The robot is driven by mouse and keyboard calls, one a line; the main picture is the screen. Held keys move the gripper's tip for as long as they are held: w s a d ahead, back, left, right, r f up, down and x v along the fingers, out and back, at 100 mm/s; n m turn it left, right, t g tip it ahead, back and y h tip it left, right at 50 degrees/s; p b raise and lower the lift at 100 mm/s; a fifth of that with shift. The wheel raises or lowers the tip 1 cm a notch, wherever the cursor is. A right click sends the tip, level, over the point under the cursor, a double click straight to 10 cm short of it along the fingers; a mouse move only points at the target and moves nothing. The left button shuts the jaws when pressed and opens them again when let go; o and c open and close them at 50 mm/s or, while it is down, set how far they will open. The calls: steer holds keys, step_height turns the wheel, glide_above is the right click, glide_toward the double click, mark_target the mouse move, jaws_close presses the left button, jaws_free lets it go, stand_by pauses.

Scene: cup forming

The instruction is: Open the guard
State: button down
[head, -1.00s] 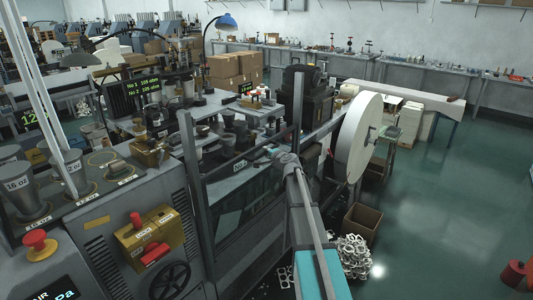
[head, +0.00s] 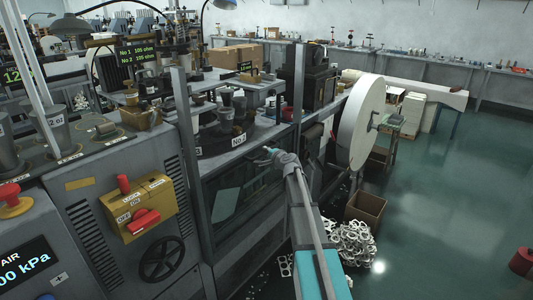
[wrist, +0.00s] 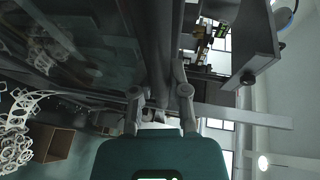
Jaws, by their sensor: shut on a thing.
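The guard (head: 240,195) is a clear panel with a dark frame, low in the machine's front between two grey upright posts. Its top rail is below the round turntable (head: 222,147) marked No.2, and the space above it between the posts is open. My gripper (head: 275,152) is at the guard's upper edge near the right post. In the wrist view my gripper (wrist: 161,108) has its fingers on both sides of a dark bar (wrist: 158,50), apparently part of the guard. The exact contact is hard to see in the dim view.
A control panel with a yellow box with red knobs (head: 140,206) stands left of the guard. A large white reel (head: 361,122) is to the right. A cardboard box (head: 366,208) and a pile of white scrap (head: 345,243) lie on the floor beside my arm.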

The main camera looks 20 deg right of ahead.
steer(key=shift+f+b, duration=0.3)
steer(key=shift+f, duration=0.3)
steer(key=c, duration=0.6)
jaws_free()
steer(key=shift+r, duration=0.2)
step_height(320, 180, up, 29)
steer(key=p, duration=2.9)
steer(key=shift+f+p+v, duration=0.15)
steer(key=shift+p+v, duration=0.05)
steer(key=shift+v, duration=1)
steer(key=shift+f+p+v, duration=0.1)
steer(key=shift+p+v, duration=0.1)
steer(key=shift+v, duration=0.95)
steer(key=shift+s+f, duration=0.1)
steer(key=shift+s, duration=0.05)
